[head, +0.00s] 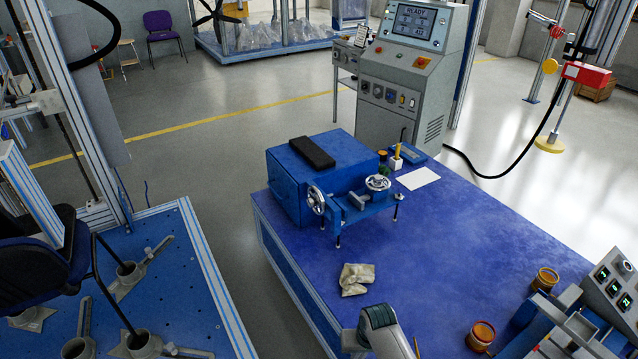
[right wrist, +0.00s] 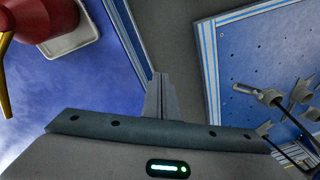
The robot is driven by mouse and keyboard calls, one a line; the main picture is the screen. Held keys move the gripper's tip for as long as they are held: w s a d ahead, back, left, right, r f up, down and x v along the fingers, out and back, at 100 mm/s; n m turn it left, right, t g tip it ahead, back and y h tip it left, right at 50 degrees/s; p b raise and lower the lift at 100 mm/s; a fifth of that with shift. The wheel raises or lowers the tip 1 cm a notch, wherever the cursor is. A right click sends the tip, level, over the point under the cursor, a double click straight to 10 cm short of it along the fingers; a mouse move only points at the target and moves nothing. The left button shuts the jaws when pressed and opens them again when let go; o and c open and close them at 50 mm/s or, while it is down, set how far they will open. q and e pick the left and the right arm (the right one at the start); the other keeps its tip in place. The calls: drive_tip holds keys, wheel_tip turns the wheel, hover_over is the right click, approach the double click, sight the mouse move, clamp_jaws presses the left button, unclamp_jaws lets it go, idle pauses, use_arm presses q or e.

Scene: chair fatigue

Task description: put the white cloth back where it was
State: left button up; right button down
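The white cloth (head: 357,279) lies crumpled, off-white, on the blue table top (head: 470,240) near its left edge, in front of the blue machine box. My right gripper (head: 347,341) is at the bottom of the head view, just nearer than the cloth and apart from it. In the right wrist view its fingers (right wrist: 160,85) are together with nothing visible between them, pointing over the table's edge and the floor. The cloth does not show in the right wrist view. My left gripper is not in view.
The blue box (head: 290,188) carries a black pad (head: 312,152), with handwheels beside it. Brown cups (head: 481,335) and a control box (head: 612,285) stand at right. A red can (right wrist: 45,18) is near my right gripper. A blue platform (head: 160,290) stands left across a floor gap.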

drive_tip(key=s+d+r+t, duration=0.1)
drive_tip(key=s+d+r, duration=0.4)
drive_tip(key=s, duration=0.5)
drive_tip(key=s+d+r+n+t+h, duration=0.1)
drive_tip(key=s+d+r, duration=0.2)
drive_tip(key=s+r, duration=0.45)
drive_tip(key=s+d+r, duration=0.4)
drive_tip(key=s, duration=0.8)
drive_tip(key=w+a+f+t, duration=0.1)
drive_tip(key=w+a+f, duration=0.15)
drive_tip(key=f, duration=0.85)
drive_tip(key=w+a+f+t, duration=0.1)
drive_tip(key=w+f, duration=0.2)
drive_tip(key=f, duration=0.8)
drive_tip(key=s+f, duration=0.2)
drive_tip(key=f, duration=0.5)
drive_tip(key=s+a+f+t+y, duration=0.1)
drive_tip(key=s+f, duration=0.2)
drive_tip(key=f, duration=0.5)
drive_tip(key=shift+s+f+n, duration=0.25)
drive_tip(key=shift+n, duration=0.15)
drive_tip(key=shift+a, duration=0.1)
